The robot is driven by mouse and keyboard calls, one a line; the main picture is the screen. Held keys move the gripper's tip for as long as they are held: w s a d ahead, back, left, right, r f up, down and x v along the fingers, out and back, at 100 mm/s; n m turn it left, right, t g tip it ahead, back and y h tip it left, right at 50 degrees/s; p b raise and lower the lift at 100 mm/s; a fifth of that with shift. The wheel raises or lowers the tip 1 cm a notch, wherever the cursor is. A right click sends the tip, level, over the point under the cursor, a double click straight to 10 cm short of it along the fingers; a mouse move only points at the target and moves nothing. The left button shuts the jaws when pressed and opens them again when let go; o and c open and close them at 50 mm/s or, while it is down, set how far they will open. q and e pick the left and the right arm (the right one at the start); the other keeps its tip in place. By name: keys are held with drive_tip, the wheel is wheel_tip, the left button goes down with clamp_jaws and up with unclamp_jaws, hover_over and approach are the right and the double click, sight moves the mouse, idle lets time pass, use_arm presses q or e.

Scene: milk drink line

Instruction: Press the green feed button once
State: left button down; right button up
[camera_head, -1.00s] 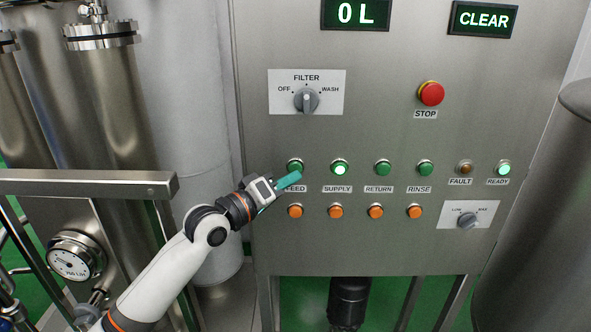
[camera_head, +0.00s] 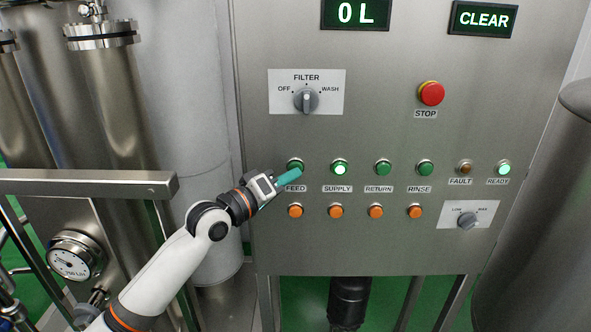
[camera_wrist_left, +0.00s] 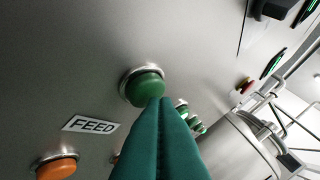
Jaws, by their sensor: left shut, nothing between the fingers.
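The green feed button (camera_head: 295,164) is at the left end of the upper button row on the steel panel, and my gripper partly covers its FEED label in the head view. In the left wrist view the green button (camera_wrist_left: 145,87) stands in a metal ring above the FEED label (camera_wrist_left: 90,124), and it looks unlit. My left gripper (camera_head: 297,174) is shut and empty, with its teal fingertips (camera_wrist_left: 164,103) just at the lower right edge of the button. Whether they touch it I cannot tell. My right gripper is not in view.
The lit SUPPLY button (camera_head: 340,169) is close on the right. An orange button (camera_head: 295,211) sits below the feed button. The red STOP button (camera_head: 431,93) and FILTER knob (camera_head: 306,99) are higher up. The display (camera_head: 357,13) reads 0 L.

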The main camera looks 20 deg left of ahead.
use_arm(q)
drive_tip(key=shift+w+a, duration=0.1)
drive_tip(key=shift+w, duration=0.2)
idle(0.6)
drive_tip(key=shift+s+d+p, duration=0.2)
drive_tip(key=shift+s+p, duration=0.4)
drive_tip(key=shift+s, duration=0.2)
drive_tip(key=s+p, duration=0.1)
drive_tip(key=s, duration=0.1)
drive_tip(key=s+d+p, duration=0.1)
drive_tip(key=s+p, duration=0.1)
drive_tip(key=shift+s+d, duration=0.2)
drive_tip(key=shift+s, duration=0.2)
